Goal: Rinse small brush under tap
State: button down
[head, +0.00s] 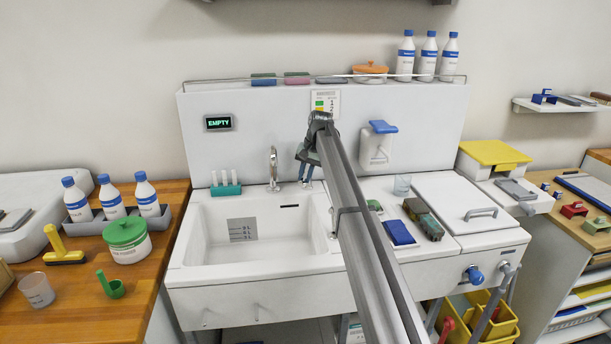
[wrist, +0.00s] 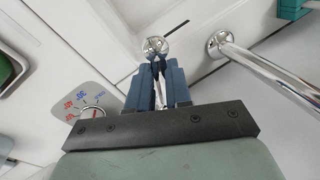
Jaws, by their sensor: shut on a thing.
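The tap's chrome spout (head: 273,168) rises at the back of the white sink (head: 198,248); in the wrist view the spout (wrist: 265,72) runs off to the right. My gripper (head: 307,182) is just right of the spout. Its blue fingers (wrist: 157,72) are nearly together and point at a round chrome tap knob (wrist: 155,42). They appear shut on this knob, though the contact is partly hidden. A teal rack (head: 226,190) with several white upright handles stands left of the spout; I cannot tell whether these are small brushes. No water is visible.
A panel reads "EMPTY" (head: 218,122). A glass (head: 402,184), a blue pad (head: 398,232) and a green sponge-like block (head: 431,227) lie right of the basin. My arm crosses the sink's right side. The basin's visible part is clear.

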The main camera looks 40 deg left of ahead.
jog(key=shift+w+d+n+g, duration=0.15)
jog(key=shift+w+d+n, duration=0.15)
jog(key=shift+n, duration=0.35)
jog(key=shift+w+d+n+g, duration=0.15)
jog(key=shift+d+n, duration=0.2)
jog(key=shift+n, duration=0.3)
jog(key=c, duration=1.1)
grip_release()
jog(key=shift+o, duration=0.2)
jog(key=shift+r, duration=0.1)
jog(key=v, duration=1.3)
jog(key=shift+a+r, duration=0.15)
jog(key=shift+r, duration=0.25)
